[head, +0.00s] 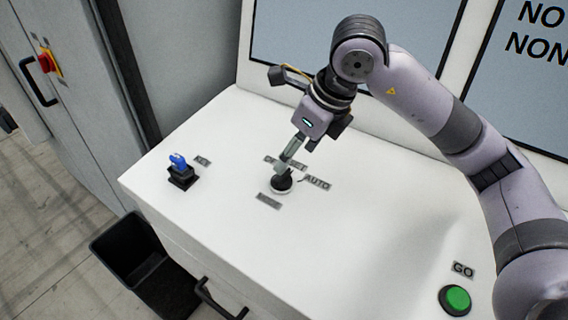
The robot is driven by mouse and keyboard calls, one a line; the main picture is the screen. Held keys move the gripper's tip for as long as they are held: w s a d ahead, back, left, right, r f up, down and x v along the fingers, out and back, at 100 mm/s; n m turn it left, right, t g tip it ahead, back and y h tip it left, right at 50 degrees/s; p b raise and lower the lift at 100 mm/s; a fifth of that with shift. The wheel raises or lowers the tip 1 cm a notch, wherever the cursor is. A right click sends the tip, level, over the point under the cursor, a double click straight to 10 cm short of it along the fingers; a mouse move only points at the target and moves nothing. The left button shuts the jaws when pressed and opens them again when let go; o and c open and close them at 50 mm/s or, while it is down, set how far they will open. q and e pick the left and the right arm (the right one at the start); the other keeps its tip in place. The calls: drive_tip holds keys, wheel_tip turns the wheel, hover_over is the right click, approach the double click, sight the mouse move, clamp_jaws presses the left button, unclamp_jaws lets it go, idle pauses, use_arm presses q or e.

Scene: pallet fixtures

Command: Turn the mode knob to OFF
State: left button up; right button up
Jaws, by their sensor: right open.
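The knob's pointing direction is hard to make out. My left gripper is out of view.
A blue-handled switch (179,163) on a black base stands to the left. A green button (456,299) labelled GO is at the lower right. Screens (403,30) rise behind. A black bin (135,250) and a grey cabinet (75,90) are at the left.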

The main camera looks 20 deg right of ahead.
sight(284, 174)
drive_tip(key=x, duration=0.3)
drive_tip(key=shift+a+f+p, duration=0.1)
drive_tip(key=shift+f+p, duration=0.1)
drive_tip(key=shift+p, duration=0.1)
drive_tip(key=shift+x, duration=1.15)
drive_tip(key=shift+w+f+p, duration=0.15)
drive_tip(key=shift+f+p, duration=0.1)
drive_tip(key=shift+p, duration=0.05)
drive_tip(key=shift+a+f, duration=0.1)
drive_tip(key=shift+f, duration=0.15)
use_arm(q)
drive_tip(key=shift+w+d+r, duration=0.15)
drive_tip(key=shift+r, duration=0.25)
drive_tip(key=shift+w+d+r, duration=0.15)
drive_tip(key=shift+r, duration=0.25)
use_arm(e)
drive_tip(key=shift+c, duration=0.5)
drive_tip(key=shift+w, duration=0.1)
drive_tip(key=c, duration=1.1)
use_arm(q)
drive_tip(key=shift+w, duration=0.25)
use_arm(e)
drive_tip(key=shift+o, duration=0.2)
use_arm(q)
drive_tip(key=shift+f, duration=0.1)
